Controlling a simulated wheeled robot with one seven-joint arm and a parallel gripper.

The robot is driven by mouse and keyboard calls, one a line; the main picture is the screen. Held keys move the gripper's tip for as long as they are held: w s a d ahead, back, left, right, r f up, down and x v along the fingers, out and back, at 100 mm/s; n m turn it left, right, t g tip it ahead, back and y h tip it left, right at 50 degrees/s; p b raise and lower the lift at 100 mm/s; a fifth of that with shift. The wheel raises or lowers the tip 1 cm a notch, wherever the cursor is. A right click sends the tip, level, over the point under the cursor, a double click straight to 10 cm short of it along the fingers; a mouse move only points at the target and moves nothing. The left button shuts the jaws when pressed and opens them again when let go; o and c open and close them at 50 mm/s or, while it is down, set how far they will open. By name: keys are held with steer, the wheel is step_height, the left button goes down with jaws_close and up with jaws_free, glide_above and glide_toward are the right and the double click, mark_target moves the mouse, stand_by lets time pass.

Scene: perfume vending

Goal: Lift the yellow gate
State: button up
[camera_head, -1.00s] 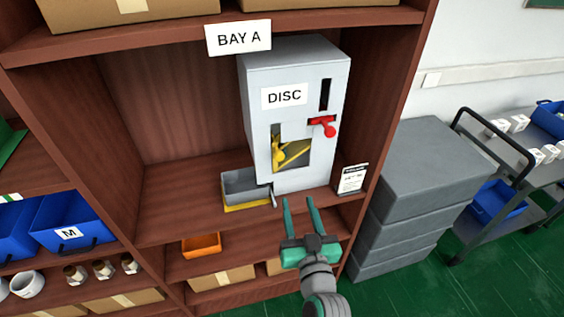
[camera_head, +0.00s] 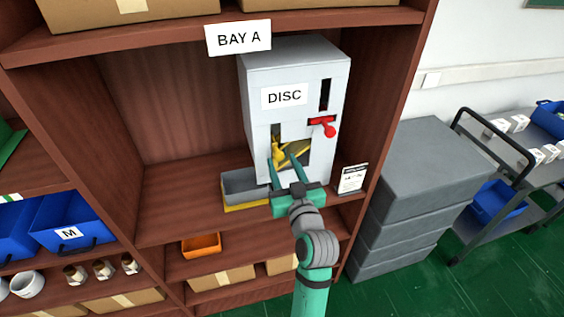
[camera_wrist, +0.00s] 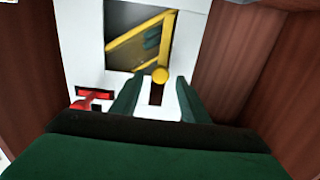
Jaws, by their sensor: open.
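The yellow gate (camera_head: 293,152) shows in the window in the front of the grey DISC machine (camera_head: 262,75), partly hidden by my gripper. In the wrist view, the gate (camera_wrist: 135,42) slants across the dark window. A round yellow knob (camera_wrist: 160,75) sits by the window's edge, just beyond and between my fingertips. The knob also shows at the left of the window in the head view (camera_head: 278,153). My gripper (camera_head: 284,168) is open and empty in front of the window. Its two fingers point toward the knob. I cannot tell whether they touch it.
A red lever (camera_head: 324,127) juts from the machine at the upper right of the window. A grey tray (camera_head: 240,190) with a yellow base stands at the machine's lower left. A small sign (camera_head: 352,179) stands to the right. Shelf walls flank the bay.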

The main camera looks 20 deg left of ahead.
steer(key=shift+w+a, duration=0.45)
steer(key=shift+w, duration=0.1)
